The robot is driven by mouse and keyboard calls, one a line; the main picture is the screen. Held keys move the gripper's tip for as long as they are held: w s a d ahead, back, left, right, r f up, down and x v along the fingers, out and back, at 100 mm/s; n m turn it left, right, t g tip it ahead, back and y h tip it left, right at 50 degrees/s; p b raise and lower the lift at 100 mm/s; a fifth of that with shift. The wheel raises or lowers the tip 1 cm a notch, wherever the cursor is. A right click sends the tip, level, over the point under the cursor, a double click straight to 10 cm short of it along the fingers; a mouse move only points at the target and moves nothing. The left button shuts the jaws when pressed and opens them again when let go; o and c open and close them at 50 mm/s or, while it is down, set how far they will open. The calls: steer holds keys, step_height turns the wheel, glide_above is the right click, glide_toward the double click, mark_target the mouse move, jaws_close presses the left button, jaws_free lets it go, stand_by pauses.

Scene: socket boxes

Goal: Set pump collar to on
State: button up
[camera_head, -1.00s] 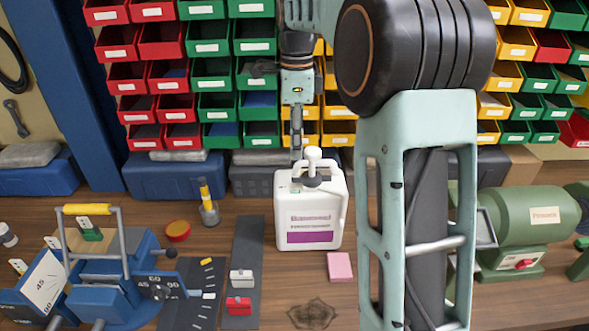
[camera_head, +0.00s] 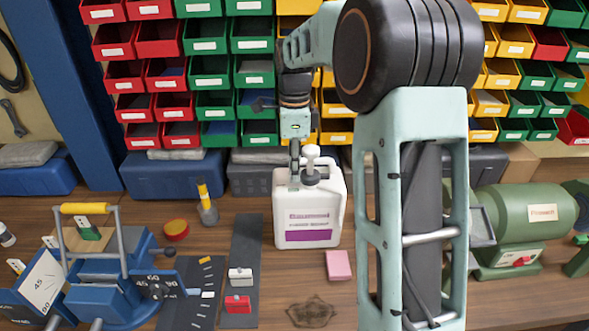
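A white jug (camera_head: 322,207) with a purple-striped label stands upright on the bench, left of my large arm link. On its top is a white pump head (camera_head: 312,153) with a dark collar (camera_head: 310,177) at its base. My gripper (camera_head: 294,180) points down at the left side of the collar, close beside the pump. I cannot tell whether it touches the collar. The fingers are small and seen nearly edge-on, so their opening does not show. No on or off mark on the collar is readable.
Red, green and yellow bins (camera_head: 208,71) fill the back wall. A blue clamp fixture (camera_head: 105,285) stands left, a green motor (camera_head: 525,220) right. A pink pad (camera_head: 338,265) lies in front of the jug. My arm link hides the bench right of it.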

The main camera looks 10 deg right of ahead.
jaws_close()
steer(key=n, duration=0.1)
steer(key=s+n, duration=0.1)
steer(key=n, duration=0.3)
steer(key=shift+s, duration=0.4)
steer(key=n, duration=0.3)
steer(key=s+n, duration=0.1)
steer(key=shift+s+d+n+p, duration=0.1)
steer(key=shift+d+n+p, duration=0.2)
steer(key=shift+d+p, duration=0.05)
steer(key=shift+s+d+n, duration=0.25)
steer(key=shift+n, duration=0.85)
steer(key=o, duration=0.5)
jaws_free()
